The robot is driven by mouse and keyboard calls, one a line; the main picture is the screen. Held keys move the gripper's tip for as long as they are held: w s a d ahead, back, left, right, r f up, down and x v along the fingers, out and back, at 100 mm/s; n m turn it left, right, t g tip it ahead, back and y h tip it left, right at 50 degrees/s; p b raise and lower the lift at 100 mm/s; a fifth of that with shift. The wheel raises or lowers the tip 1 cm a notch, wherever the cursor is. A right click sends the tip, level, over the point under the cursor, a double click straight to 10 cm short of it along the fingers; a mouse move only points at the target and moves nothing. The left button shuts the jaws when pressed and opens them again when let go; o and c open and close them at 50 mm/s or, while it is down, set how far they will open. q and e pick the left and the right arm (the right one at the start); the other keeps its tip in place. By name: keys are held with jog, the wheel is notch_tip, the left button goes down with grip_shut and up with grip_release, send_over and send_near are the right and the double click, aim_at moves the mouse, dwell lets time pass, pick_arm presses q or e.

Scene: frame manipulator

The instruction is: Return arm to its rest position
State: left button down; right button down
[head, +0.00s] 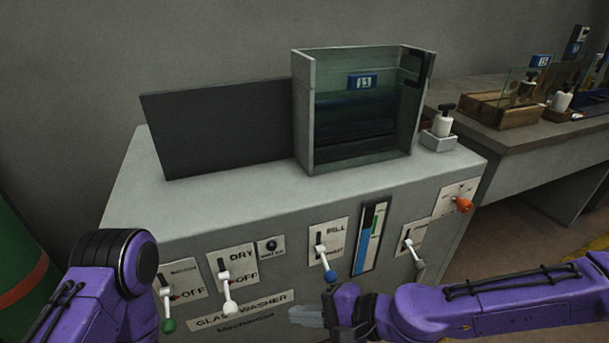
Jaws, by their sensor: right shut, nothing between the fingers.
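My purple right arm (470,302) comes in from the right edge along the bottom of the head view. Its gripper (306,316) is shut and empty, pointing left, in front of the lower face of the glass washer (300,262). It appears near the lower end of the blue-tipped lever (328,272); whether they touch cannot be told. My purple left arm (110,285) shows at the lower left, bent, in front of the washer's left end. Its gripper is out of view.
The washer's front carries several levers, including a green-tipped one (167,318) and an orange knob (463,204). On top stand a dark panel (220,128), a glass-fronted box (365,125) and a white bottle (443,124). A side table (545,142) holds wooden trays.

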jog(key=d+f+m+t+h+p, duration=0.2)
jog(key=d+f+h+p, duration=0.2)
jog(key=d+f+h, duration=0.55)
jog(key=s+d+f+n+g+h+p, duration=0.1)
jog(key=s+d+f+n+h+p, duration=0.1)
jog(key=s+d, duration=0.6)
jog(key=s+d+f+n+g+h+p, duration=0.1)
jog(key=s+d+f+n+h+p, duration=0.1)
jog(key=s+d+f+p, duration=0.3)
jog(key=s+d+h, duration=0.1)
jog(key=s+d, duration=0.2)
jog(key=d, duration=0.4)
jog(key=shift+s+d+f+n+g+h, duration=0.2)
jog(key=shift+d+n+g+h, duration=0.1)
jog(key=shift+n+h, duration=0.1)
